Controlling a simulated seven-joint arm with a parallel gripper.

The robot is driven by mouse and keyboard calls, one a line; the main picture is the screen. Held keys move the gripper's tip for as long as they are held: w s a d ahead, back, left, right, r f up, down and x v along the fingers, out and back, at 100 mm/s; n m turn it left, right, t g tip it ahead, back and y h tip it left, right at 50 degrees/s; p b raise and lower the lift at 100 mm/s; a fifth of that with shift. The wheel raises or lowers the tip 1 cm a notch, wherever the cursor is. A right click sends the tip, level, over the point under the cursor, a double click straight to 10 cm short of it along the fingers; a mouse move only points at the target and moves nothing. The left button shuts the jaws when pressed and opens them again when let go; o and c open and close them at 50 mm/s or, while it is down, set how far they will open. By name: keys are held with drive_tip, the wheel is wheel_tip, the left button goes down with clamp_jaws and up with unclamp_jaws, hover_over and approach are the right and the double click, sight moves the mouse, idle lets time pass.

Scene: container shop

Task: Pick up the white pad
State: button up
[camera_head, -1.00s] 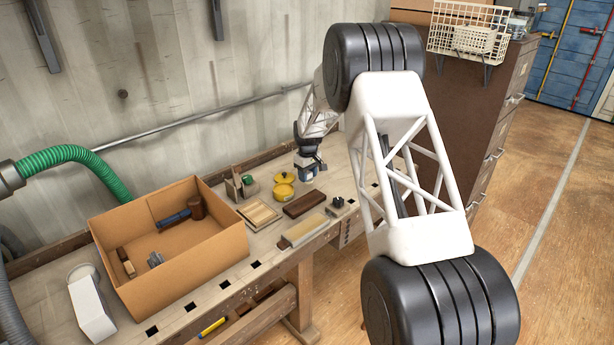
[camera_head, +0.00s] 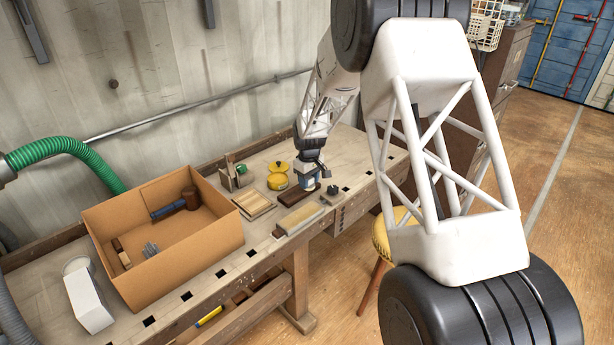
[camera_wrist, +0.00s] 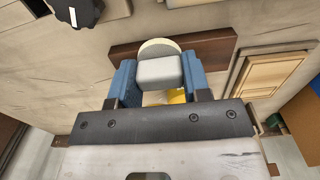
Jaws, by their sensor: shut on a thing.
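The white pad, with a pale rounded block (camera_wrist: 160,72) and a cream disc (camera_wrist: 157,47) behind it, is between the blue fingers of my gripper (camera_wrist: 160,82) in the wrist view. The fingers are shut on its two sides. In the head view my gripper (camera_head: 310,180) is low over the workbench (camera_head: 352,158), at the right of the yellow tins. The pad is mostly hidden there, and I cannot tell whether it touches the bench.
A dark brown block (camera_head: 293,191) lies close by. A cardboard box (camera_head: 190,262) stands left. A yellow stool (camera_head: 392,236) stands in front.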

drive_tip(key=shift+s+d, duration=0.15)
drive_tip(key=shift+s, duration=0.5)
drive_tip(key=o, duration=0.4)
drive_tip(key=shift+c, duration=1.2)
